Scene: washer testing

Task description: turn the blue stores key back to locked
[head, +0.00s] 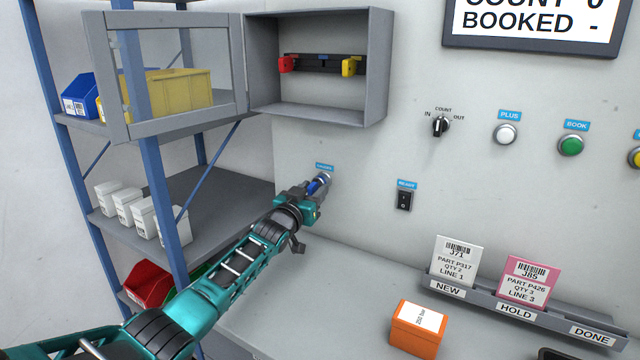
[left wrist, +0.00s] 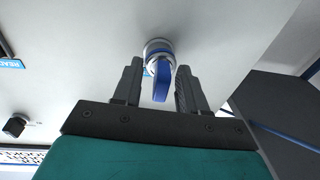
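The blue stores key (head: 317,186) sits in a round silver lock on the wall panel, below a small blue label (head: 324,167). In the left wrist view the key (left wrist: 161,80) has a flat blue grip that stands out from its silver collar. My left gripper (left wrist: 157,88) is open, with one finger on each side of the key and a narrow gap showing on both sides. In the head view my left gripper (head: 316,194) is at the lock and partly hides the key. My right gripper is not in view.
An open grey cabinet (head: 376,70) with red and yellow pieces hangs above the lock. A rocker switch (head: 404,200) and a black selector (head: 440,126) are to the right. Shelving (head: 165,205) stands left. An orange box (head: 417,328) and a card rack (head: 480,297) are below.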

